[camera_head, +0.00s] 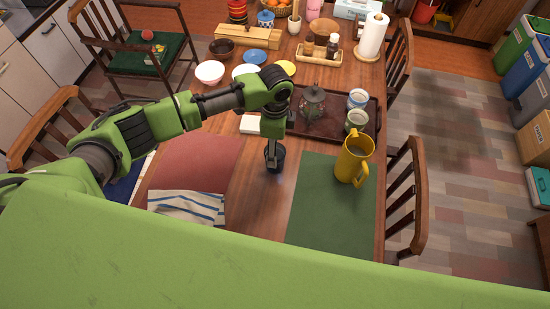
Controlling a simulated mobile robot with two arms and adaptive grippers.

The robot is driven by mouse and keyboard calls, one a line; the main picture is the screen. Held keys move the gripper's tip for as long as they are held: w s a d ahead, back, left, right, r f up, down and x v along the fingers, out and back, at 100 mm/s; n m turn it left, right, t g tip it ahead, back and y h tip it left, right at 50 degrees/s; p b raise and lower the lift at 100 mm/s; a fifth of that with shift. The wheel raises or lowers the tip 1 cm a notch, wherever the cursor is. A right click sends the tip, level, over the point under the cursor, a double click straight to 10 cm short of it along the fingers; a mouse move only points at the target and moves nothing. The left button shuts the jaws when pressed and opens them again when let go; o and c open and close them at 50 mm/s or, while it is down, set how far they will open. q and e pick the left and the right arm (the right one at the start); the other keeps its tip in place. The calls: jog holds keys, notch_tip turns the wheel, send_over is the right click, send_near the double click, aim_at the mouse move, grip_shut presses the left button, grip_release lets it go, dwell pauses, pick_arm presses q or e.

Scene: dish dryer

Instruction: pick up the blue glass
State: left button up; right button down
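A small dark blue glass (275,161) stands on the wooden table between the red placemat and the green placemat. My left arm reaches in from the left, and its gripper (273,143) points down right at the top of the glass. The fingertips overlap the glass's rim in this view. They are too small and dark to tell whether they are open or closed on it. My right gripper is not in view.
A yellow pitcher (351,163) stands on the green placemat (320,214) right of the glass. Behind is a dark tray (334,131) with a glass teapot (312,103) and two cups. A striped cloth (190,206) lies on the red placemat (199,160). Bowls and plates stand farther back.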

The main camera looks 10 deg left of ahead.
pick_arm(q)
jog(key=shift+f, duration=1.65)
jog(key=shift+c, duration=0.4)
jog(key=c, duration=1.6)
jog(key=shift+c, duration=0.2)
jog(key=shift+r, duration=0.2)
